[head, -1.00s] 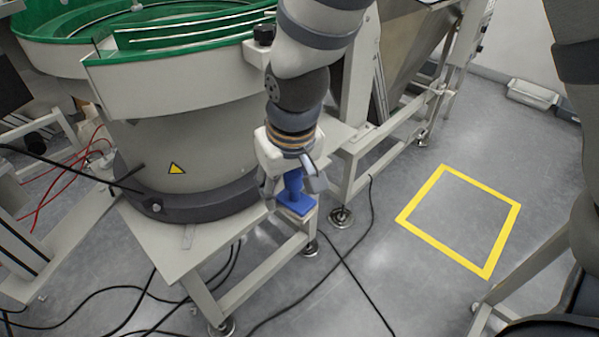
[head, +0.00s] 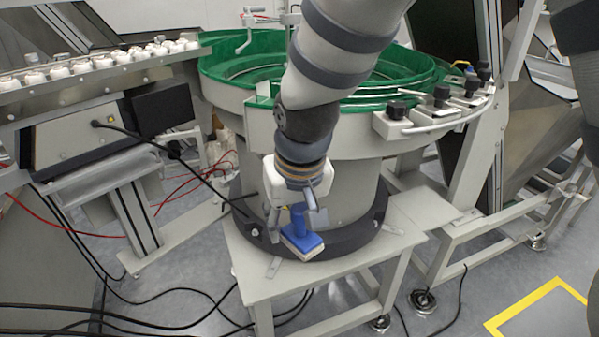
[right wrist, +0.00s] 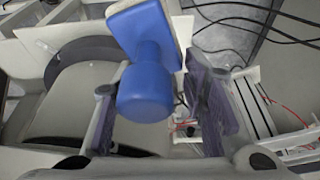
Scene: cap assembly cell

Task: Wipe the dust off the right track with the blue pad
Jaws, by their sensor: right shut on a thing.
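The blue pad (head: 303,242) has a blue handle and a flat blue block with a pale underside. My right gripper (head: 295,212) is shut on its handle in the head view and holds it in front of the bowl feeder's base. In the right wrist view the blue pad (right wrist: 150,45) sits between the two fingers, its flat block away from the palm. A metal track (head: 105,68) with several white caps runs along the upper left, apart from the pad. I cannot tell whether it is the right track, and no dust can be made out. My left gripper is not in view.
A bowl feeder (head: 235,72) with a green inside stands behind my right arm on a pale stand (head: 255,280). Small clamp blocks (head: 440,108) line its right rim. Cables lie on the floor at lower left. A yellow floor marking (head: 530,302) is at lower right.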

